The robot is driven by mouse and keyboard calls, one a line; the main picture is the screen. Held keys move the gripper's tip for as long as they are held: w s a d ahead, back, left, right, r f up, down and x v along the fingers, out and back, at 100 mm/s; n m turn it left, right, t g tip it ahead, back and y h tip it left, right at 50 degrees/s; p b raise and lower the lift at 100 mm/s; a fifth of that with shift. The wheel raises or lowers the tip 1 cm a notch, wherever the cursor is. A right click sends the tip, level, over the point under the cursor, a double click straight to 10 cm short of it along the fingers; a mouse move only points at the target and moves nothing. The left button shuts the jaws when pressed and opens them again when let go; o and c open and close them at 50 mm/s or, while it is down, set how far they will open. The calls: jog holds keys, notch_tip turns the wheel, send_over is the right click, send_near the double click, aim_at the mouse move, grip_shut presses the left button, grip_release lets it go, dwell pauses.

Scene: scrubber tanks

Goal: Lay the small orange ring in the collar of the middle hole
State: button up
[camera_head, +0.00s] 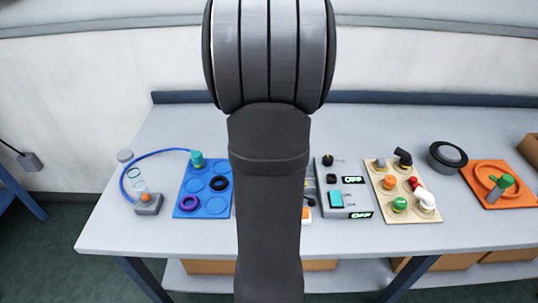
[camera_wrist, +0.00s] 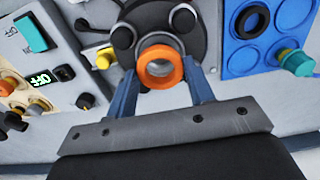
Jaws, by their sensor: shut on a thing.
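The small orange ring (camera_wrist: 160,67) is between the two blue fingers of my gripper (camera_wrist: 162,80) in the wrist view. My gripper is shut on it. Behind the ring is a dark round part (camera_wrist: 153,15) with a grey rim at its centre and black knobs (camera_wrist: 122,37) around it. The ring and fingers cover part of that centre, so I cannot tell which hole this is or whether the ring touches it. In the head view my arm hides the gripper and this middle area.
The blue board (camera_head: 189,182) holds a purple ring (camera_head: 189,203), a black ring (camera_head: 219,183) and a teal plug (camera_head: 197,158). The grey control box (camera_head: 345,188) shows OFF displays. A beige board (camera_head: 383,190) with several fittings, a black round part (camera_head: 446,157) and an orange board (camera_head: 508,203) stand right.

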jog(key=shift+f, duration=0.2)
jog(key=shift+f, duration=0.3)
jog(key=shift+f, duration=0.75)
dwell(1.4)
jog(key=o, duration=1.7)
jog(key=shift+o, duration=0.2)
notch_tip(320, 180, up, 7)
